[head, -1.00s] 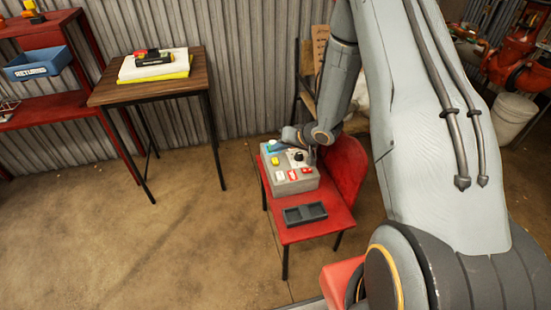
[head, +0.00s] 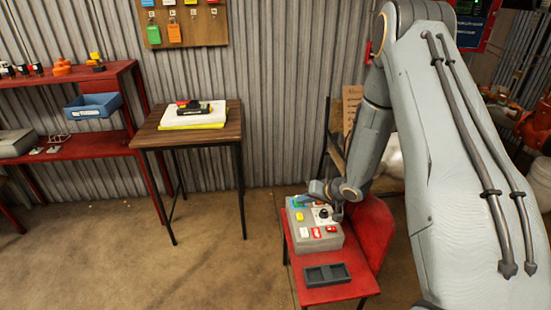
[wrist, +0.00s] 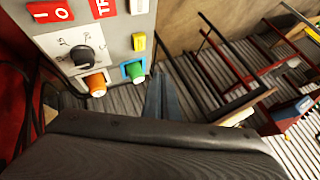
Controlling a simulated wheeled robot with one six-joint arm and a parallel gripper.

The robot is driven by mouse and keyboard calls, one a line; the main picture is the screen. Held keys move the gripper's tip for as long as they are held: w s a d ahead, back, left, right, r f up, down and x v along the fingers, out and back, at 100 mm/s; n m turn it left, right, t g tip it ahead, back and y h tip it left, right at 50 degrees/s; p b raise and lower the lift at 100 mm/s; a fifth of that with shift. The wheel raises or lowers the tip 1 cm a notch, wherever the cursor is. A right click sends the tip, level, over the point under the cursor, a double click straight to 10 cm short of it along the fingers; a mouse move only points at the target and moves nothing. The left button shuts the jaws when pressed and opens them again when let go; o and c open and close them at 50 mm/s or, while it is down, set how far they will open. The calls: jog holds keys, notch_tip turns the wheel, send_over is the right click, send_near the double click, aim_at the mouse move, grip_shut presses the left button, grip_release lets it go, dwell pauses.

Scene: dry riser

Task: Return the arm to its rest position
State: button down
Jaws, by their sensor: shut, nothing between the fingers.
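My arm reaches down from the upper right in the head view. My gripper (head: 313,187) is at its lower end, just above the back part of a grey control box (head: 318,240), and partly hides its top. In the wrist view, the narrow fingers (wrist: 163,97) are together and empty, beside the box. The box's panel there shows a black rotary knob (wrist: 84,55), an orange button (wrist: 96,84), a green button (wrist: 134,70) and red labels. I cannot tell whether the fingers touch the box.
The box stands on a red chair (head: 345,292) with a dark two-part tray (head: 327,274) in front. A wooden table (head: 222,127), a red shelf (head: 60,86) with a blue bin (head: 93,105) and a key board (head: 205,28) stand left. Floor between is clear.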

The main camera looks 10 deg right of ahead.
jog(key=s+d+r+g+h+p, duration=0.1)
jog(key=s+d+r+h+p, duration=0.15)
jog(key=s+r, duration=0.4)
jog(key=s+d+r+g+h+p, duration=0.1)
jog(key=s+d+r+h, duration=0.15)
jog(key=r, duration=0.75)
jog(key=s+a+r+g+p, duration=0.1)
jog(key=s+r, duration=0.3)
jog(key=s, duration=0.4)
jog(key=s+a+r+n+g+p, duration=0.1)
jog(key=s+a+r+g, duration=0.1)
jog(key=s, duration=0.7)
jog(key=s+a+r+g+p, duration=0.2)
jog(key=s+a+r, duration=0.1)
jog(key=s+r, duration=0.3)
jog(key=s, duration=0.2)
jog(key=shift+s+r+n, duration=0.3)
jog(key=shift+n, duration=0.1)
